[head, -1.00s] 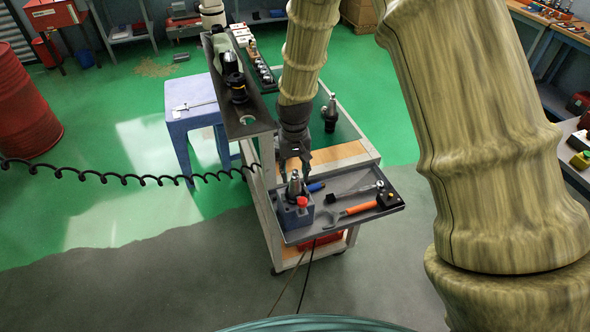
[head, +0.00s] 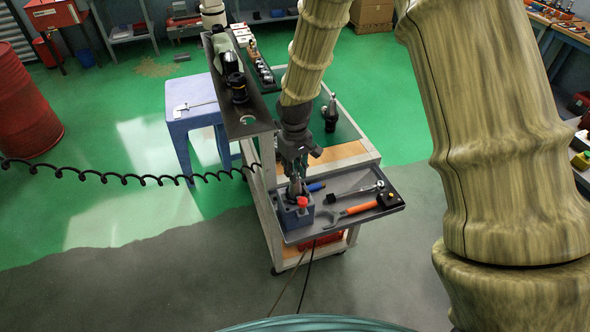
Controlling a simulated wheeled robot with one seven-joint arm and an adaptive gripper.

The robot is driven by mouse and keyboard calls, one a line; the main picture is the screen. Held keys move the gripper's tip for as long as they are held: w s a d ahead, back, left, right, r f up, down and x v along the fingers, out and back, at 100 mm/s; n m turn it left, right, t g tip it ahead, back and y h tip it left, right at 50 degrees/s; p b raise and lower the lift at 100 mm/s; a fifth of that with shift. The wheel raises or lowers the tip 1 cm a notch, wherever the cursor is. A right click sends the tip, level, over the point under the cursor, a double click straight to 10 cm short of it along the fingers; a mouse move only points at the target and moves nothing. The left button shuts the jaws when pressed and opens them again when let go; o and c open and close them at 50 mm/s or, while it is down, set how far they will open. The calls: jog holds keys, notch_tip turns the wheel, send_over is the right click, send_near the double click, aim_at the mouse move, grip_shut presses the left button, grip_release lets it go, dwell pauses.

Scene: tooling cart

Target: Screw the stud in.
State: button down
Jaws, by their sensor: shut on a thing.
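A grey metal tool holder (head: 294,188) stands upright in a blue-grey block (head: 288,214) at the left of the cart's front tray. My gripper (head: 293,172) points down right over the tool holder's upper end. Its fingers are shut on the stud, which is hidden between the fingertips. At this size I cannot tell how deep the stud sits in the holder. A red knob (head: 302,201) shows on the block's near right side.
The dark tray (head: 338,218) also holds an orange-handled wrench (head: 356,209), a blue-handled tool (head: 316,187) and a black box (head: 388,199). A raised shelf (head: 246,125) runs along the cart's left. Another tool holder (head: 331,115) stands farther back.

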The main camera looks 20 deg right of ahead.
jog(key=m, duration=0.6)
jog(key=m, duration=0.6)
dwell(0.3)
jog(key=m, duration=0.6)
jog(key=shift+s, duration=0.1)
jog(key=m, duration=0.6)
dwell(0.4)
